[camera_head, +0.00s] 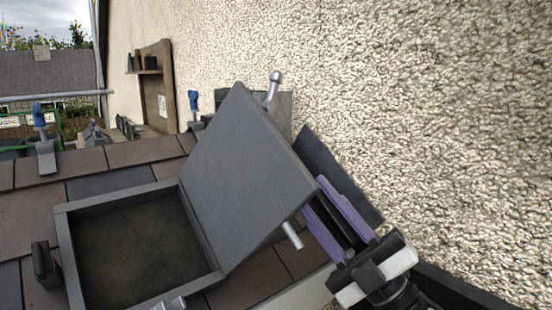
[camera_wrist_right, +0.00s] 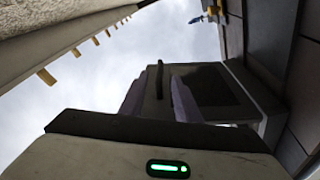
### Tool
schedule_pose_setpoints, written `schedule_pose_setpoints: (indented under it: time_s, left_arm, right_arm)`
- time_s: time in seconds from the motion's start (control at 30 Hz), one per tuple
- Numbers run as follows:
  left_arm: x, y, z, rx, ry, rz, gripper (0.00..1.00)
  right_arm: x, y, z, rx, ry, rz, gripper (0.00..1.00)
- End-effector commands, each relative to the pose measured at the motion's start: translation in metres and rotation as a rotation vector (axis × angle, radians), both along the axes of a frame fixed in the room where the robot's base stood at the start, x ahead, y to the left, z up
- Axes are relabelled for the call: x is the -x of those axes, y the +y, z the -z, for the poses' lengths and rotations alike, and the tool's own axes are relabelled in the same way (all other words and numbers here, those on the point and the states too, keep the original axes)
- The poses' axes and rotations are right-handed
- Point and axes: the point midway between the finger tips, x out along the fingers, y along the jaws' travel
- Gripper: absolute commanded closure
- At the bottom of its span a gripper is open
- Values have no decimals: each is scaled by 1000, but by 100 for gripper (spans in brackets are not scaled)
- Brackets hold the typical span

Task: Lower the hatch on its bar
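The grey hatch lid (camera_head: 250,175) stands tilted open at the right side of its frame (camera_head: 68,245), whose dark opening (camera_head: 140,245) is uncovered. A metal rod end (camera_head: 291,235) sticks out below the lid, and a bent metal bar (camera_head: 272,90) shows above its top edge; whether they are one piece is hidden. My right gripper (camera_head: 333,208) is by the lid's right corner, its purple fingers apart. In the right wrist view the fingers (camera_wrist_right: 158,98) are also apart, with a dark upright handle (camera_wrist_right: 158,75) seen between them; contact cannot be told. My left gripper is not in view.
A pebbled wall (camera_head: 420,110) rises close on the right. A dark slate (camera_head: 335,170) shows behind my right gripper. Brown and grey roof tiles (camera_head: 105,160) surround the hatch. A blue-handled tool (camera_head: 42,135) stands at the far left.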

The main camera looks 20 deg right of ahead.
Motion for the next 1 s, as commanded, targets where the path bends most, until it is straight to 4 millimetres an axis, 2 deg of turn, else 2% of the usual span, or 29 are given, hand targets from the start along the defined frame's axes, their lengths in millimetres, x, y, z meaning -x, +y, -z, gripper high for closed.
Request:
schedule_pose_setpoints:
  time_s: [0.17, 0.6, 0.8, 1.0]
  left_arm:
    - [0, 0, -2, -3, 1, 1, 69]
    - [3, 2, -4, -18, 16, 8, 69]
    - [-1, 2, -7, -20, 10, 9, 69]
    - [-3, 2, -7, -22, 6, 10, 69]
  right_arm:
    - [-2, 10, -12, 31, -36, -22, 70]
    - [-50, 43, -61, 29, -34, -21, 70]
    - [-60, 50, -69, 28, -31, -21, 70]
    - [-61, 51, -69, 28, -30, -20, 70]
